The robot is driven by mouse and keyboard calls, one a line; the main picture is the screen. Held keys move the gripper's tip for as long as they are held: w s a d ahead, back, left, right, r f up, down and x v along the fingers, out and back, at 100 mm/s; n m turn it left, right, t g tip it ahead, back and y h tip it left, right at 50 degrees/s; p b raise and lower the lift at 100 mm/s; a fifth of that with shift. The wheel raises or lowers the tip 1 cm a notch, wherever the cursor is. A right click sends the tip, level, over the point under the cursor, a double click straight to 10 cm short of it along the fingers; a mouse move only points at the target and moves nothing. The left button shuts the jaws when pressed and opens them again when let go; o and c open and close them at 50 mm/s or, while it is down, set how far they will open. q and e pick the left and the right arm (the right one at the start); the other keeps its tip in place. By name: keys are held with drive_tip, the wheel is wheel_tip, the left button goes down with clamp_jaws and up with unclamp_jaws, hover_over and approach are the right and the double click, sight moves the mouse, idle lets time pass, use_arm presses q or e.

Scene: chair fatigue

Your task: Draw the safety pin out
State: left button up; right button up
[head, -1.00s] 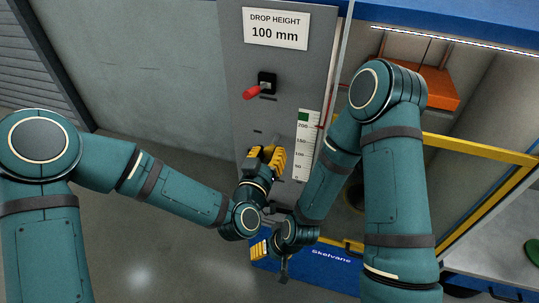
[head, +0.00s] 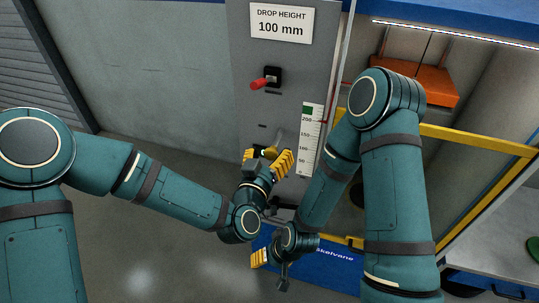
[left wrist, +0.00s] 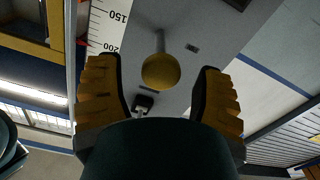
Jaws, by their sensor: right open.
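A round yellow knob (left wrist: 161,72) on a grey rod (left wrist: 160,40) stands out from the grey panel in the left wrist view; I take it to be the safety pin. My left gripper (left wrist: 160,95) is open, one yellow finger on each side of the knob, with gaps to both. In the head view the left gripper (head: 267,160) is in front of the panel (head: 255,115), left of the scale, and largely hides the knob. My right gripper (head: 271,268) is lower, open, near the blue base, with nothing visible in it.
A red handle on a black mount (head: 260,83) sticks out of the panel above the left gripper. A "DROP HEIGHT 100 mm" sign (head: 281,22) is above it. A white scale (head: 309,140) is right of the gripper. A yellow bar (head: 475,143) and orange block (head: 420,82) are at the right.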

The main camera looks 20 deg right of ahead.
use_arm(q)
drive_tip(key=shift+f, duration=0.1)
drive_tip(key=v, duration=0.7)
drive_tip(key=shift+a, duration=0.15)
drive_tip(key=shift+s, duration=0.15)
drive_tip(key=a+f+n+g+y, duration=0.1)
drive_tip(key=a+f+g+y, duration=0.15)
drive_tip(key=a+f, duration=0.45)
drive_tip(key=a+f+n+g+y, duration=0.1)
drive_tip(key=a+f+g, duration=0.25)
drive_tip(key=f, duration=0.75)
drive_tip(key=s+a+f+n+g+y+b, duration=0.1)
drive_tip(key=s+a+f+n+g+y, duration=0.1)
drive_tip(key=s+a+f+g, duration=0.5)
wheel_tip(320, 180, down, 4)
drive_tip(key=s+a+n, duration=0.1)
drive_tip(key=a, duration=0.2)
drive_tip(key=shift+r+n+y, duration=0.15)
drive_tip(key=shift+n+y, duration=0.2)
drive_tip(key=shift+n, duration=0.05)
drive_tip(key=shift+d, duration=0.25)
